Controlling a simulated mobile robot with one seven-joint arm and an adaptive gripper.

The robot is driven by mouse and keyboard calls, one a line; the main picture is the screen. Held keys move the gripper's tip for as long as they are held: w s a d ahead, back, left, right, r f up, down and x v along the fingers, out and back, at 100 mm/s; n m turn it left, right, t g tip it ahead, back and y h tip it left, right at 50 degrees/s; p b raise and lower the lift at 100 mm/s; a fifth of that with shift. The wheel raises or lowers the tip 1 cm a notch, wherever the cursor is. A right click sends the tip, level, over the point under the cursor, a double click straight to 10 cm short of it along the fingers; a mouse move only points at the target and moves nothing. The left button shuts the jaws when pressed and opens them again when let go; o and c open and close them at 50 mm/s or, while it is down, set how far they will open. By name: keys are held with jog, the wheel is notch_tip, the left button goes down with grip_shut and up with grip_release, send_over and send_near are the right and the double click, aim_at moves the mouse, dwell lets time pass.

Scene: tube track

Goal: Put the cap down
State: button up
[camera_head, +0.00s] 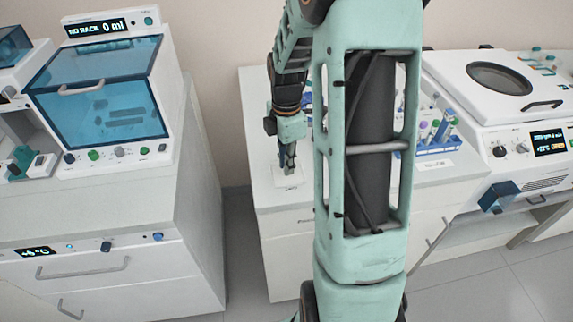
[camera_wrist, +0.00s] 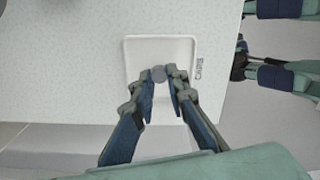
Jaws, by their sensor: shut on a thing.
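A small round grey cap (camera_wrist: 158,74) sits between the fingertips of my gripper (camera_wrist: 160,80) in the wrist view. My gripper is shut on it. The cap is over a shallow white tray (camera_wrist: 182,45) marked "CAPS", on the bench top. I cannot tell whether the cap touches the tray floor. In the head view my gripper (camera_head: 287,168) points down at the same tray (camera_head: 291,183) near the bench's front edge. The cap cannot be made out there.
My arm hides the middle of the bench in the head view. A blue rack (camera_head: 436,148) of capped tubes stands to the right, beside a centrifuge-like machine (camera_head: 490,90). A blue-windowed cabinet (camera_head: 100,100) stands on the left counter. Bench top (camera_wrist: 70,60) left of the tray is clear.

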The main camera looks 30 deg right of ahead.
jog(key=shift+f, duration=0.15)
jog(key=o, duration=0.7)
notch_tip(320, 180, up, 12)
jog(key=shift+r, duration=0.2)
dwell(0.4)
